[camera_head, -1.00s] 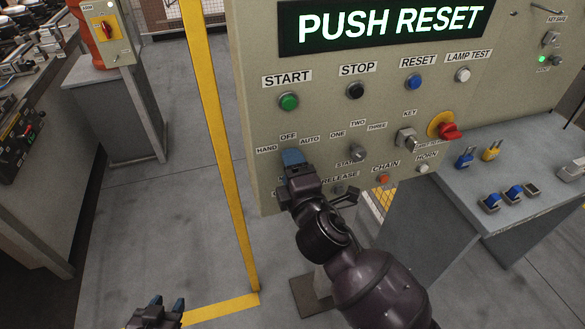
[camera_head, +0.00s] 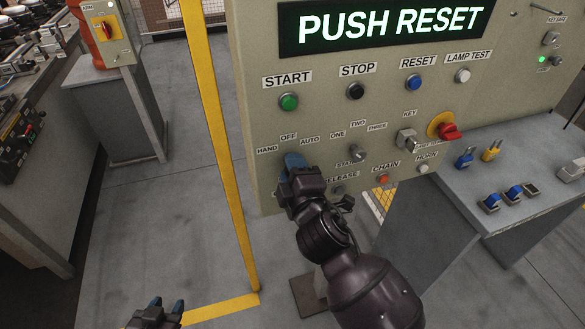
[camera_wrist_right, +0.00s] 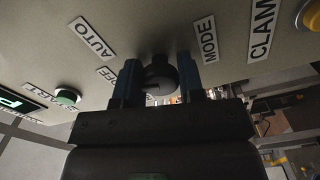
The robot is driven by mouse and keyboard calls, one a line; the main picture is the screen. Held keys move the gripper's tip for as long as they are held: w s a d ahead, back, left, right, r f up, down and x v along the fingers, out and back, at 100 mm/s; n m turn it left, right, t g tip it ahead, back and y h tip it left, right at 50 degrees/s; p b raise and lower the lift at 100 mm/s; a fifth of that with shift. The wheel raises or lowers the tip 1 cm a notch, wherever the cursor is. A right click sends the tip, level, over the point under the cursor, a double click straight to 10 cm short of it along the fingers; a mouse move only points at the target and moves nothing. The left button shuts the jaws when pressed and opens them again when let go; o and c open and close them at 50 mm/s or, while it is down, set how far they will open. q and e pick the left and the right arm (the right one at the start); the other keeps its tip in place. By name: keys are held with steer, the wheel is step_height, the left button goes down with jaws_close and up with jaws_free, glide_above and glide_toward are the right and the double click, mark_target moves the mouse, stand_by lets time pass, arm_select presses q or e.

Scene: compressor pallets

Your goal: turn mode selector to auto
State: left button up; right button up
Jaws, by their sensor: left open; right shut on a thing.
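The mode selector (camera_wrist_right: 160,76) is a dark round knob on the beige control panel (camera_head: 262,120), with HAND, OFF and AUTO labels around it in the head view. My right gripper (camera_wrist_right: 158,82) is shut on the knob, one blue finger on each side in the wrist view. In the head view the right gripper (camera_head: 295,162) covers the knob, so which label it points to is hidden. The AUTO label (camera_head: 309,140) is right of the gripper's fingertips. My left gripper (camera_head: 166,306) is open and empty, low over the floor, away from the panel.
The display (camera_head: 390,22) reads PUSH RESET. The green start button (camera_head: 289,102) is above the selector, and another selector (camera_head: 357,153) is to its right. A yellow post (camera_head: 220,140) stands left of the panel. A grey table (camera_head: 500,180) with padlocks is at right.

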steer(key=shift+m+p, duration=0.65)
steer(key=shift+m, duration=2.45)
steer(key=o, duration=0.9)
steer(key=shift+s, duration=0.1)
steer(key=v, duration=1)
steer(key=shift+s+d+b, duration=0.15)
steer(key=shift+s+b, duration=0.15)
steer(key=shift+b, duration=0.1)
